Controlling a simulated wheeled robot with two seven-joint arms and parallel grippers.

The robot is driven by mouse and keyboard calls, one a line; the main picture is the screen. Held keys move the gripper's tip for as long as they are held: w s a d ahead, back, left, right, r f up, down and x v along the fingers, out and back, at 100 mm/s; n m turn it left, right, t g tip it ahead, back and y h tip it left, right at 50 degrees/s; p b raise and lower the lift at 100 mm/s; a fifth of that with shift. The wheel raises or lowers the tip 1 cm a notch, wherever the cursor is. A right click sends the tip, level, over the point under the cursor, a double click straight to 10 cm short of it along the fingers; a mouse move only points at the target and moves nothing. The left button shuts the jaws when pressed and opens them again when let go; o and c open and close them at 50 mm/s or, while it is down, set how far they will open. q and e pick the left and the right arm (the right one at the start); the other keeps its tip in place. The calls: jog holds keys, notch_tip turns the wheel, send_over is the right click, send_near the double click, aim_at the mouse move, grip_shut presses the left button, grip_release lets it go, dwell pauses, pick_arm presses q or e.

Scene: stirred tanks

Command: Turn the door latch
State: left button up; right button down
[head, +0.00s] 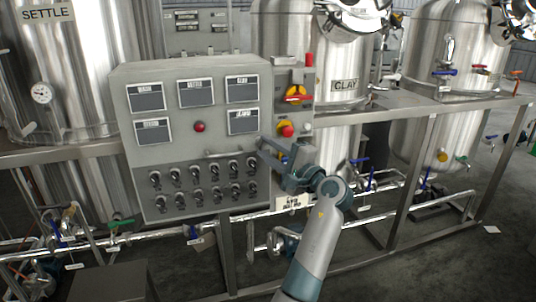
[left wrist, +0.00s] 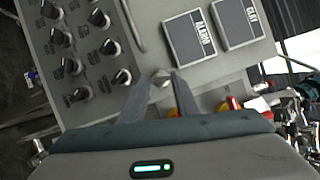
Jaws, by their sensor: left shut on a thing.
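The grey control cabinet (head: 190,95) stands in the middle of the head view, its front door facing me and looking closed. My left gripper (head: 264,148) reaches the right edge of that door, below the lower right display. In the left wrist view my left gripper (left wrist: 160,84) has its two fingers closed around a small metal piece, the door latch (left wrist: 161,77), at the door's edge. The fingers hide most of the latch, so its turn angle cannot be told. In the head view the latch is hidden behind the gripper. My right gripper is not in view.
Several black knobs (head: 203,188) and a bar handle (head: 226,153) sit on the door. A side box with a red-yellow switch (head: 296,94) and a red button (head: 287,131) stands close right of the gripper. Steel frame rails and tanks (head: 446,90) surround the cabinet.

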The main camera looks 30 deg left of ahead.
pick_arm(q)
jog(key=shift+r+n+h, duration=0.1)
jog(key=shift+n+h, duration=0.3)
jog(key=shift+n, duration=0.9)
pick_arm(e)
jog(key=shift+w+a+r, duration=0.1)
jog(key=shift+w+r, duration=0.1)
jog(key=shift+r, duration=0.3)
pick_arm(q)
jog(key=o, duration=1)
jog(key=shift+o, duration=0.2)
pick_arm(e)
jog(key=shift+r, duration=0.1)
